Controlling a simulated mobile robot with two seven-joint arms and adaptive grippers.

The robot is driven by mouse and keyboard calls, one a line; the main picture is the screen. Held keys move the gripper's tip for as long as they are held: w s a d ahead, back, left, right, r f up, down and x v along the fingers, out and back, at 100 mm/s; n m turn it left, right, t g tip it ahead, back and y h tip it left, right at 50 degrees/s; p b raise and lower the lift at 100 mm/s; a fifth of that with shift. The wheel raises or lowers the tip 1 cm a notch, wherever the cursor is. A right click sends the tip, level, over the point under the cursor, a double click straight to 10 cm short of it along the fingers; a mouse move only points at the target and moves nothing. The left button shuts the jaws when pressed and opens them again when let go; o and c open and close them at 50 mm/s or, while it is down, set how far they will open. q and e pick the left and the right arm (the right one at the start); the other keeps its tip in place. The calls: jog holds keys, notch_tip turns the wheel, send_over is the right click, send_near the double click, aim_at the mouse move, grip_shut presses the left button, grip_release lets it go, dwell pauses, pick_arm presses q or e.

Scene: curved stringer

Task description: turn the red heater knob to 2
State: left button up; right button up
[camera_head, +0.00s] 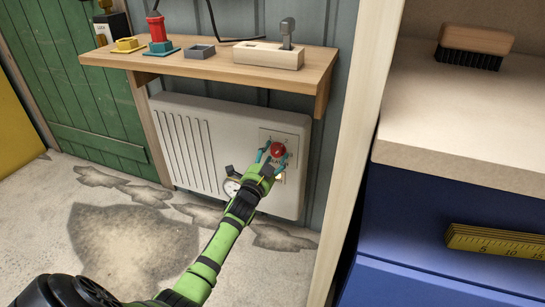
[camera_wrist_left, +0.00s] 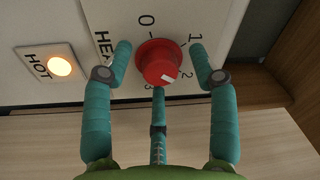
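The red heater knob (camera_head: 277,149) sits on a panel at the right of the white heater (camera_head: 205,150). In the left wrist view the knob (camera_wrist_left: 155,60) has 0, 1, 2 and 3 printed around it. Its white mark is at the lower right of its face, towards 2 and 3; I cannot tell the exact setting. My left gripper (camera_head: 270,153) is at the knob. Its teal fingers (camera_wrist_left: 160,52) stand on either side of the knob with small gaps, and a third finger is below. My right gripper is not in view.
A lit HOT lamp (camera_wrist_left: 60,65) is beside the knob. A round gauge (camera_head: 231,187) is near my left wrist. A wooden shelf (camera_head: 225,72) with several small items is above the heater. A pale post (camera_head: 355,150) and blue cabinet (camera_head: 420,220) stand at the right.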

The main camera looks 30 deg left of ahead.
pick_arm(q)
jog(key=shift+s+d, duration=0.1)
jog(key=shift+s, duration=0.05)
jog(key=v, duration=1.1)
jog(key=shift+s, duration=0.4)
